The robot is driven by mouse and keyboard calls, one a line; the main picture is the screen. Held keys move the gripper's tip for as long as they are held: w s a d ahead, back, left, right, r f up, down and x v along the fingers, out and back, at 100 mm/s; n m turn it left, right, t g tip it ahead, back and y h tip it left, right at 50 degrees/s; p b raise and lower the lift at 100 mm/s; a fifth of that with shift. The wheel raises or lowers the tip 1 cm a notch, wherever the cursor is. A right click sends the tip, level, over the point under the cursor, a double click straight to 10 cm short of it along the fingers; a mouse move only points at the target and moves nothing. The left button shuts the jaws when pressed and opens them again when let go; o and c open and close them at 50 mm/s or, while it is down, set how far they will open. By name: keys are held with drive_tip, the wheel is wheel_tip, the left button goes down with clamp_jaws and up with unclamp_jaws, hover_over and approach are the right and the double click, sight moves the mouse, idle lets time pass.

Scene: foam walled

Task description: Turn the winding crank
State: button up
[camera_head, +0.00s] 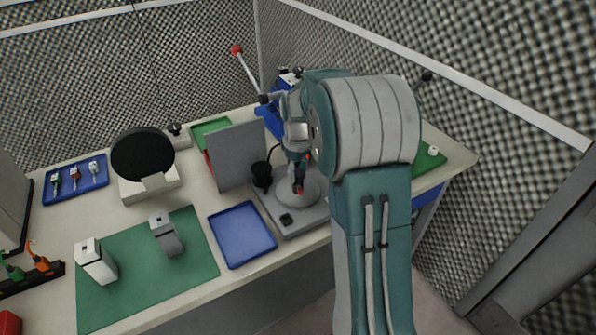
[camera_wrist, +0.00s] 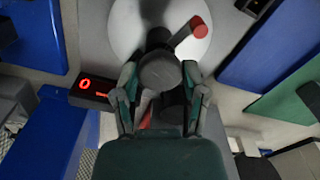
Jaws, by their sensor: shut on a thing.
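The winding crank (camera_wrist: 182,34) shows in the wrist view as a dark arm with a red end, over a pale round disc. A dark grey round knob (camera_wrist: 160,72) sits between the fingers of my gripper (camera_wrist: 160,98), which is shut on it. The knob looks like part of the crank, but the join is partly hidden. In the head view my gripper (camera_head: 298,176) points down over the pale disc (camera_head: 311,194) on a grey base, with a small red part at its tip. A small display (camera_wrist: 90,88) with red lit digits lies left of the fingers.
A blue tray (camera_head: 242,234) lies left of the base. A grey upright panel (camera_head: 236,154) and a black cup-like part (camera_head: 262,174) stand close behind. A red-ended lever (camera_head: 246,70) rises at the back. A green mat (camera_head: 132,274) carries two pale blocks.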

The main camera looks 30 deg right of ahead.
drive_tip(key=shift+w+r+m, duration=0.1)
drive_tip(key=shift+m, duration=1.25)
drive_tip(key=shift+w+m, duration=0.1)
drive_tip(key=shift+m, duration=16.85)
drive_tip(key=shift+m, duration=0.5)
